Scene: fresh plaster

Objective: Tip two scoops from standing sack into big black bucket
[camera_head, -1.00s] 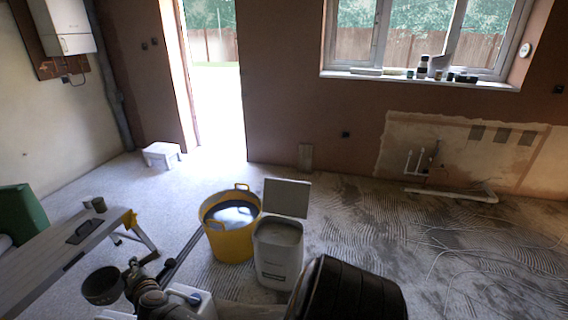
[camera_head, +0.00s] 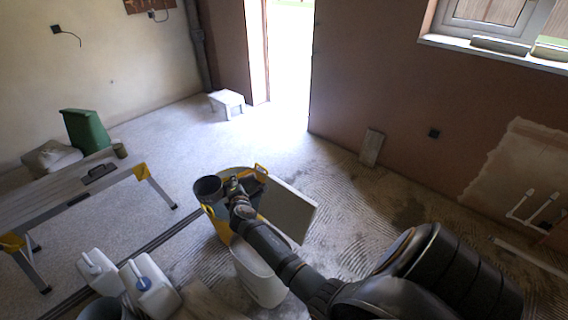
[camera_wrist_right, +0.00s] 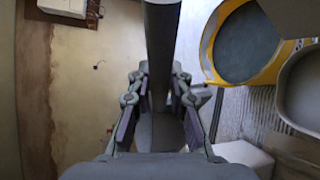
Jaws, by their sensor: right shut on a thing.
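My right gripper (camera_head: 236,190) is shut on a dark scoop (camera_head: 208,188), whose round cup shows beside the jaws, above the left rim of the yellow tub. In the right wrist view the jaws (camera_wrist_right: 160,82) close around its dark handle (camera_wrist_right: 162,40). I cannot see whether the cup holds anything. A dark round rim (camera_head: 104,309) at the bottom edge may be the black bucket; it is mostly cut off. A pale sack (camera_head: 50,158) lies at the far left; no clearly standing sack shows. My left gripper is not in view.
The yellow tub (camera_wrist_right: 210,48) holds dark grey contents. White canisters (camera_head: 150,286) stand lower left, near a work platform (camera_head: 60,200).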

